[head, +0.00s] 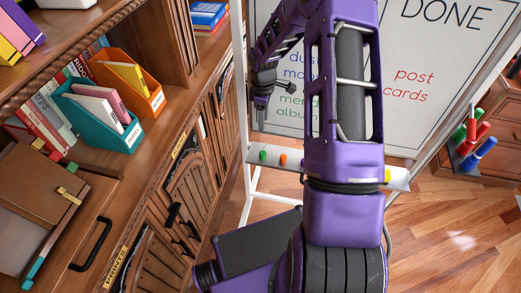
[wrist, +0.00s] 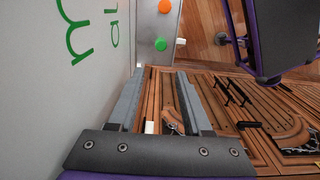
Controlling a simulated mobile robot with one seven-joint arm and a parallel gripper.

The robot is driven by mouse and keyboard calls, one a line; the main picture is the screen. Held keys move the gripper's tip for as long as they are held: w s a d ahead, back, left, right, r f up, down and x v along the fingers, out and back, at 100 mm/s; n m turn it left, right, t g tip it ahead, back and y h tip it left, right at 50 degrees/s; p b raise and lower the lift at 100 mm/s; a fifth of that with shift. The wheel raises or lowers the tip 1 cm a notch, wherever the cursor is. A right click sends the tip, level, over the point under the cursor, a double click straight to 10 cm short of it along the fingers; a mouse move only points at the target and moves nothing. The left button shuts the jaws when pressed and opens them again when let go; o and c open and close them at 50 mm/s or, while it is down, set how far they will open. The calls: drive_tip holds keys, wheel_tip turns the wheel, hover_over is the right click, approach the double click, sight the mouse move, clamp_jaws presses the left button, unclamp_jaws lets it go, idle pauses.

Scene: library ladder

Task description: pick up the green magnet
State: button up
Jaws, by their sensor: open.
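The green magnet (head: 263,156) sits at the left end of the white ledge (head: 254,160) under the whiteboard. It also shows in the wrist view (wrist: 160,44), just beyond the fingertips and roughly centred between them. My gripper (head: 261,116) is above the ledge in the head view, near the board and apart from the magnet. In the wrist view, my gripper (wrist: 161,72) has its two grey fingers spread with nothing held between them.
An orange magnet (head: 283,160) sits right of the green one. A yellow magnet (head: 388,176) is farther right. The whiteboard (head: 420,120) stands close beside the gripper. Wooden cabinets (head: 180,190) line the left. Markers (head: 475,135) stand at right. My arm hides part of the ledge.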

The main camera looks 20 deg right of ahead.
sight(263, 152)
wheel_tip(263, 152, down, 17)
drive_tip(key=shift+s+f+b, duration=0.1)
drive_tip(key=shift+f+b, duration=0.1)
drive_tip(key=shift+b, duration=0.5)
clamp_jaws()
